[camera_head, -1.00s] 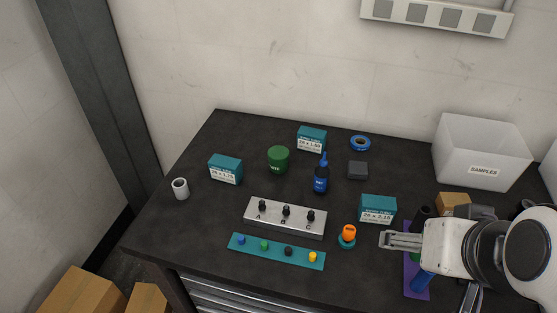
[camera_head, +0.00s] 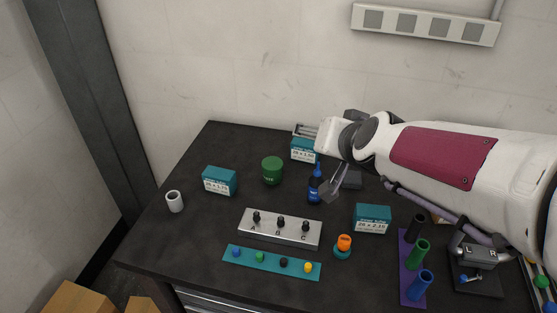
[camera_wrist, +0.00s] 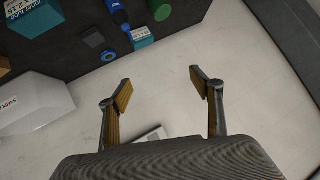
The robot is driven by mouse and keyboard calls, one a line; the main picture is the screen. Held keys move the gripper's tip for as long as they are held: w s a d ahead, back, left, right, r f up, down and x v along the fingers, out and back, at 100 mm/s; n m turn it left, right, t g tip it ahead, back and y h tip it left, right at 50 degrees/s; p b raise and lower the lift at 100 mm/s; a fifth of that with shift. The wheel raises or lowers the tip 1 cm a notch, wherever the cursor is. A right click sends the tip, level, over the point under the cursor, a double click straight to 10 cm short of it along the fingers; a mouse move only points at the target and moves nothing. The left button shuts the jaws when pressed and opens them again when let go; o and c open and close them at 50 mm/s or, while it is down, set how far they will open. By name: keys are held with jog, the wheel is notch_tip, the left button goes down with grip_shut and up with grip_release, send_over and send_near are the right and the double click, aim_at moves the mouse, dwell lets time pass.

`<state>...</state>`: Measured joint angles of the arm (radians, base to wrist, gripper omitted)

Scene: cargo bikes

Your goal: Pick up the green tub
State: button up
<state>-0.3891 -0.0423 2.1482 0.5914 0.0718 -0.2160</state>
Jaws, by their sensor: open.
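The green tub (camera_head: 272,171) is a short round dark green container with a lid, standing upright on the dark worktop left of the blue bottle. In the wrist view it shows in part at the top edge (camera_wrist: 161,9). My gripper (camera_head: 311,163) is raised over the back of the worktop, to the right of the tub and apart from it. In the wrist view its two fingers (camera_wrist: 160,88) are spread wide with nothing between them, facing mostly the pale wall.
The blue bottle (camera_head: 315,186) stands between tub and front right. A teal box (camera_head: 304,151) is behind, partly hidden by my gripper; another (camera_head: 219,181) is left. A knobbed metal panel (camera_head: 280,229) lies in front. The wall is close behind.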

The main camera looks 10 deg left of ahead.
jog(key=w+a+f+t, duration=0.1)
jog(key=w+a+f, duration=0.2)
jog(key=w+a, duration=0.25)
jog(key=m+t+h, duration=0.2)
jog(key=m+h, duration=0.1)
jog(key=h, duration=0.1)
send_over(273, 164)
jog(key=s+d, duration=0.1)
jog(key=s, duration=0.4)
notch_tip(273, 164, down, 11)
jog(key=f, duration=0.2)
jog(key=a+f+h, duration=0.1)
jog(key=f, duration=0.1)
jog(key=s+f+h, duration=0.1)
jog(key=f, duration=0.1)
jog(key=shift+a+f, duration=0.2)
jog(key=shift+a, duration=0.15)
jog(key=shift+s+f+m, duration=0.15)
jog(key=shift+f+m, duration=0.15)
jog(key=shift+x, duration=1.3)
jog(key=shift+f, duration=0.1)
